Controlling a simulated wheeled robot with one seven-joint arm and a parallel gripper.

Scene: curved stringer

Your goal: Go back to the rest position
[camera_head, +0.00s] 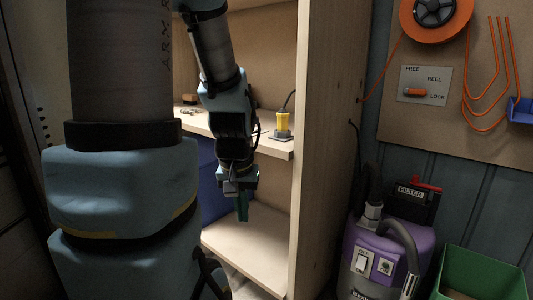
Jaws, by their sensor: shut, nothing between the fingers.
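My gripper (242,208) hangs pointing down in front of the wooden shelf unit (337,130). Its fingers are shut with nothing between them, in front of the opening between the middle shelf and the lower shelf. My arm's large links fill the left of the view and hide part of the unit. The fingertips look clear of the shelf boards, though the exact gap cannot be told.
A yellow plug-like item (282,122) on a dark base stands on the middle shelf (270,146). The lower shelf (255,250) looks bare. A purple vacuum (395,250) and a green bin (480,275) stand at right. An orange reel (435,12) hangs above a lever panel (424,86).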

